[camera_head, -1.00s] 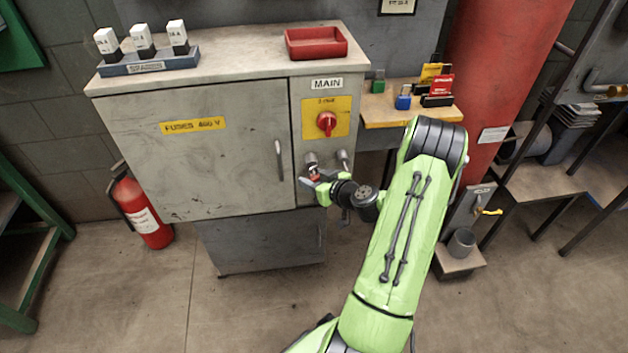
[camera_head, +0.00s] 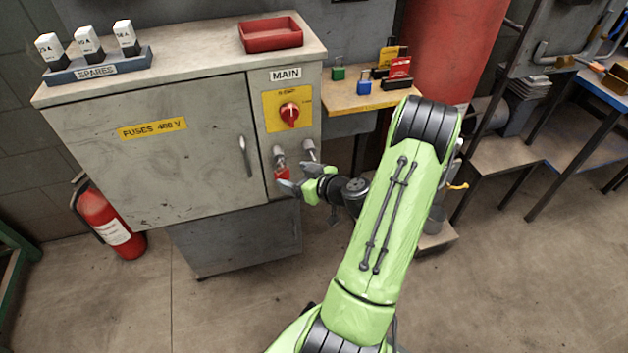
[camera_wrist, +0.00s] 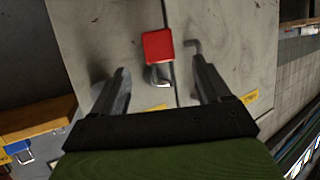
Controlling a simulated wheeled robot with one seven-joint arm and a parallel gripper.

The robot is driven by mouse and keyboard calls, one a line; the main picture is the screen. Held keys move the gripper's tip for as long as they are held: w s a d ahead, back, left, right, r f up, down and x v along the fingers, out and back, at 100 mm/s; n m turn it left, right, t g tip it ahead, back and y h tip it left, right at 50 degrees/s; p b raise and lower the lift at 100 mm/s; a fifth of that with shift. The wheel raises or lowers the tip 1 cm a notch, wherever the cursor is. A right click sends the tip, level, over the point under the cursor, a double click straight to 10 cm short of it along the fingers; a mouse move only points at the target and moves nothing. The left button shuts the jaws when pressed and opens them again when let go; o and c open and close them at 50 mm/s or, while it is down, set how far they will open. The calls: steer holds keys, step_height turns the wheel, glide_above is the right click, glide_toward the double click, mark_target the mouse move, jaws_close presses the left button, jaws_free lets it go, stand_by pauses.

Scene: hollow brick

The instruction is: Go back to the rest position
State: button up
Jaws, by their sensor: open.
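My gripper (camera_head: 300,188) is at the front of the grey fuse cabinet (camera_head: 200,180), below the red MAIN switch (camera_head: 289,114). In the wrist view its two dark fingers (camera_wrist: 162,88) are apart with nothing gripped between them. A red padlock (camera_wrist: 158,46) shows beyond the fingertips, at the cabinet front beside the door seam. It also shows in the head view (camera_head: 282,174), just beyond the fingers and partly hidden by them. A grey metal fitting (camera_head: 279,155) is just above it. I cannot tell whether the padlock's shackle is closed.
A fuse rack (camera_head: 97,66) and a red tray (camera_head: 271,35) sit on the cabinet top. A red extinguisher (camera_head: 107,220) stands at left. The floor in front is open.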

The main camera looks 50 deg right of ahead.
steer(key=v, duration=0.9)
steer(key=shift+s+p, duration=0.25)
steer(key=shift+p, duration=0.05)
steer(key=shift+r, duration=0.1)
steer(key=w+a+r+n+g+y, duration=0.1)
steer(key=w+a+n+g+y, duration=0.1)
steer(key=a, duration=0.4)
steer(key=w+a+r+n+g+y, duration=0.1)
steer(key=w+a+n+g+y, duration=0.15)
steer(key=a, duration=0.35)
steer(key=s+a+r+g+h, duration=0.1)
steer(key=s+a+r+g, duration=0.1)
steer(key=a, duration=0.3)
steer(key=s+a+r+g, duration=0.2)
steer(key=a, duration=0.4)
steer(key=s+a+r+m+h, duration=0.3)
steer(key=s+a+r+m, duration=0.1)
steer(key=s+r, duration=0.5)
step_height(320, 180, up, 13)
steer(key=p, duration=1.3)
steer(key=shift+w+d+f+t+p, duration=0.2)
steer(key=shift+w+t+p, duration=0.1)
steer(key=shift+t+p, duration=0.05)
